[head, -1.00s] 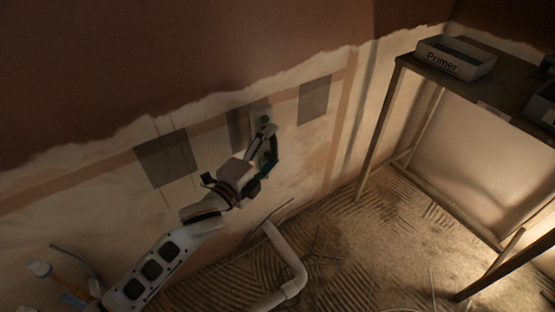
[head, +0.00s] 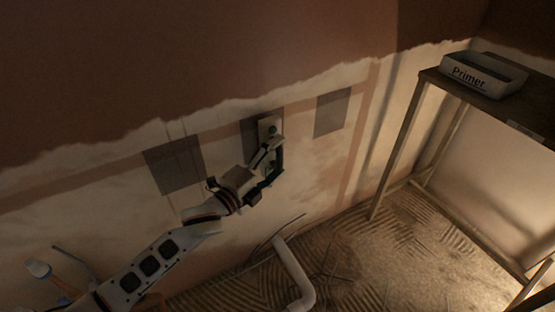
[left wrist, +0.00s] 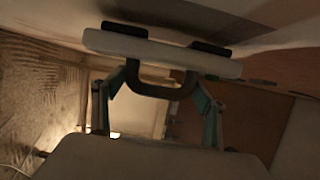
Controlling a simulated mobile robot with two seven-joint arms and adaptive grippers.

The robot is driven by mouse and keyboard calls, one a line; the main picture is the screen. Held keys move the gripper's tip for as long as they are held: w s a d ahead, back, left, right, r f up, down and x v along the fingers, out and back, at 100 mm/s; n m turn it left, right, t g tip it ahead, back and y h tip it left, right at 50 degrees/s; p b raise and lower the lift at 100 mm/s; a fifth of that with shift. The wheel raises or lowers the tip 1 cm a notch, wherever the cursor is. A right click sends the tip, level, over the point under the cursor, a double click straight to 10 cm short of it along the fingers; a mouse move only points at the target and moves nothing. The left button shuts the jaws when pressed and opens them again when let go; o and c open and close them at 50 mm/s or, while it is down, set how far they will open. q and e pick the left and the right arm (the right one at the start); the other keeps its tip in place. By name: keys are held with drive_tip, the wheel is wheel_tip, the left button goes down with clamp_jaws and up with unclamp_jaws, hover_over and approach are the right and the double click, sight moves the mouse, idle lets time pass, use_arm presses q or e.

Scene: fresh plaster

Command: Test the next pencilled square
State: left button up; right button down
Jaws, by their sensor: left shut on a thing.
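My left gripper (head: 272,161) is shut on a light, flat tester (head: 269,128). In the left wrist view the tester (left wrist: 160,50) shows as a pale bar with a dark looped handle (left wrist: 160,86) between my fingers and two dark pads on its far side. The tester is at the wall, over the right part of the middle dark square (head: 249,133); whether it touches the plaster I cannot tell. Another dark square (head: 174,165) is on the wall to the left, with thin vertical lines near it. A third square (head: 332,113) is to the right, uncovered. My right gripper is not in view.
A shelf table (head: 430,78) stands at the right, with a tray labelled Primer (head: 482,76) on it. A pale pipe (head: 294,272) and thin cables lie near the wall's foot. The ridged floor (head: 400,262) between pipe and table is mostly clear.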

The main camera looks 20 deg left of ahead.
use_arm(q)
drive_tip(key=shift+w+a+r, duration=0.1)
drive_tip(key=shift+w+a, duration=0.35)
drive_tip(key=shift+a, duration=0.1)
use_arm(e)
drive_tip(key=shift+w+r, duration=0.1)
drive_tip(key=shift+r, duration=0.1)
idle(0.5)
use_arm(q)
drive_tip(key=shift+a+p, duration=0.1)
drive_tip(key=shift+p, duration=0.2)
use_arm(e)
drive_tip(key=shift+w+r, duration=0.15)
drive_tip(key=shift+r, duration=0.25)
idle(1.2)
use_arm(q)
drive_tip(key=s+d, duration=0.1)
drive_tip(key=s+d+p, duration=0.1)
drive_tip(key=d, duration=0.1)
drive_tip(key=shift+r, duration=0.2)
drive_tip(key=shift+s+d+f, duration=0.2)
drive_tip(key=shift+s+d, duration=0.3)
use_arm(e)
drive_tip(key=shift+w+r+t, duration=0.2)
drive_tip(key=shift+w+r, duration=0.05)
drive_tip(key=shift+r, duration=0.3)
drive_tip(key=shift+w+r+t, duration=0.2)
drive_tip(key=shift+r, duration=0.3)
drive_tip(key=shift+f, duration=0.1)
